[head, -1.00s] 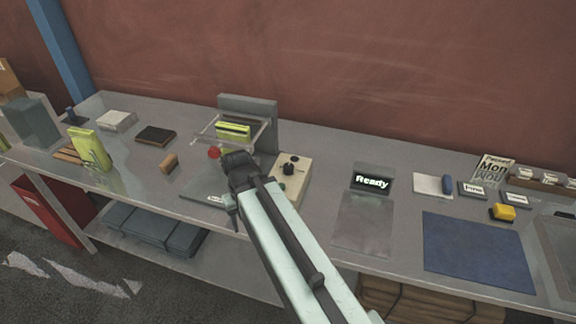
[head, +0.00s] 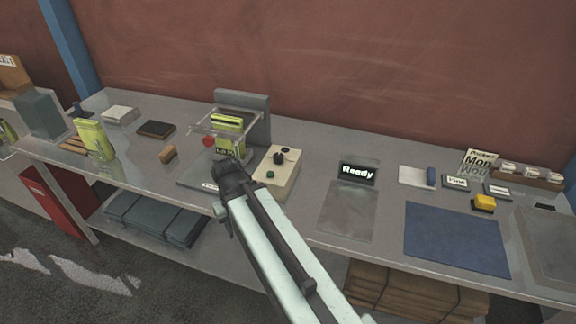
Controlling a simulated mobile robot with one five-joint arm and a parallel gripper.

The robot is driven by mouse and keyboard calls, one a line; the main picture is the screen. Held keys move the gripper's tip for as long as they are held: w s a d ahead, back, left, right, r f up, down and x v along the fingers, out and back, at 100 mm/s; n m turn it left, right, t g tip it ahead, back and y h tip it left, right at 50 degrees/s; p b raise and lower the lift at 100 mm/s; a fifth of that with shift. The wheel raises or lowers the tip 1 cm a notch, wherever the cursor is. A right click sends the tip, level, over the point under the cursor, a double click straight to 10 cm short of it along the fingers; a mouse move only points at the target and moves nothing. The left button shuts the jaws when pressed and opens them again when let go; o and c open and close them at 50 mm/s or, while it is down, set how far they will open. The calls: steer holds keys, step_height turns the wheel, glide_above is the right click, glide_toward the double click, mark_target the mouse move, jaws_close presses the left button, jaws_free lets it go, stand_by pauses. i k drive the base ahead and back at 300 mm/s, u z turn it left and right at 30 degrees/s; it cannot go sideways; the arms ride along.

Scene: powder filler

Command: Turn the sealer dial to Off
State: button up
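The sealer's beige control box (head: 290,178) stands on the bench at the picture's centre. Its black dial (head: 281,155) sits on the box top; its pointer setting is too small to read. A green button (head: 270,174) is in front of the dial. Left of the box is the sealer (head: 243,98), with a grey back, a clear guard and a yellow-green pouch (head: 228,124) inside. My gripper (head: 229,168) is left of the box and in front of the pouch, apart from the dial in the picture. Its fingers are dark and foreshortened, and no held thing shows.
A red knob (head: 208,141) is left of the pouch. A "Ready" display (head: 357,172) stands right of the box, with a grey mat (head: 347,210) in front and a blue mat (head: 455,240) further right. Another yellow-green pouch (head: 93,139) stands at left.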

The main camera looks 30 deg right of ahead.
mark_target(278, 157)
steer(key=k, duration=1.25)
steer(key=z, duration=0.35)
steer(key=i, duration=1)
steer(key=z, duration=0.05)
